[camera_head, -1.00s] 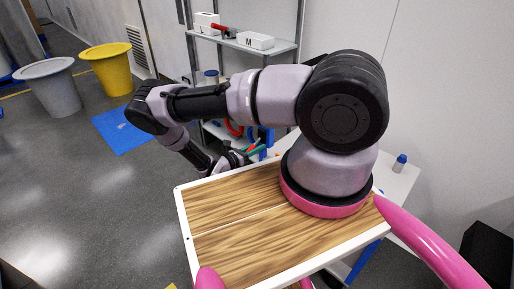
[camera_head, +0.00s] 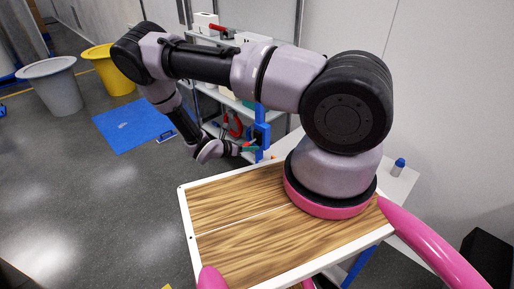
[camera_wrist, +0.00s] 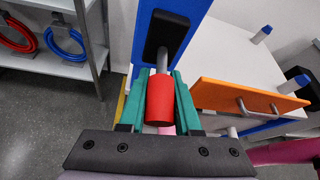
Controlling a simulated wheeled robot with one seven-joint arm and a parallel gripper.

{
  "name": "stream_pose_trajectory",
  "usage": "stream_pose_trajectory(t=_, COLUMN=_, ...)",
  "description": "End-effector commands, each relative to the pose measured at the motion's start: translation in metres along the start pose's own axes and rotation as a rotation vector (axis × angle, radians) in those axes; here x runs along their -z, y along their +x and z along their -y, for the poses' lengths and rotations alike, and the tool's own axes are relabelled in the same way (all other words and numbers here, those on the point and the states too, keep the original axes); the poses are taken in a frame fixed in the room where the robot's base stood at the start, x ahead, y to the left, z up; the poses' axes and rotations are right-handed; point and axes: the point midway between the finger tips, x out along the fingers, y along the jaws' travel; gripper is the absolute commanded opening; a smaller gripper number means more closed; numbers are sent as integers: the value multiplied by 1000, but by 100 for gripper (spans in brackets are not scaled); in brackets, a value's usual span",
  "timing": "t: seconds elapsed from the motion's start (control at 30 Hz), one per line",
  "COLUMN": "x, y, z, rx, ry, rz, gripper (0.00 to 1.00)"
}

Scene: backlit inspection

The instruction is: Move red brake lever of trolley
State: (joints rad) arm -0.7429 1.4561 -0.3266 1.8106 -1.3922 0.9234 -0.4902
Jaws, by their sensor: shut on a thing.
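The red brake lever (camera_wrist: 159,100) is a red cylinder grip on a grey rod. The rod comes out of a black slot plate (camera_wrist: 167,35) on a blue upright post (camera_wrist: 190,12). My gripper (camera_wrist: 163,76) has green fingers, one on each side of the red grip, and is shut on it. In the head view my gripper (camera_head: 250,147) is at the blue post (camera_head: 262,132), beyond the wood-topped surface. The red grip is hard to make out there.
An orange panel with a metal handle (camera_wrist: 245,96) and a white tabletop (camera_wrist: 225,60) are right of the post. A shelf rack (camera_wrist: 65,68) with red and blue hoses stands left. A blue floor mat (camera_head: 133,127) and grey and yellow bins lie farther left, with open floor.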

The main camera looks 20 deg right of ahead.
Motion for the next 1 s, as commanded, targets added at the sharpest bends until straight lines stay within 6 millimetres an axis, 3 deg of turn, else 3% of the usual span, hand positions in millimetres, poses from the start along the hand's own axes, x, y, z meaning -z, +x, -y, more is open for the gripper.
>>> stream_pose_trajectory(t=0.17, x=-4, y=-16, z=-3, rx=-28, ry=-13, rz=-167, gripper=0)
stream_pose_trajectory(t=0.5, x=-15, y=-24, z=-1, rx=-76, ry=-40, rz=-437, gripper=0)
stream_pose_trajectory(t=1.0, x=-22, y=-26, z=1, rx=-106, ry=-62, rz=-609, gripper=0)
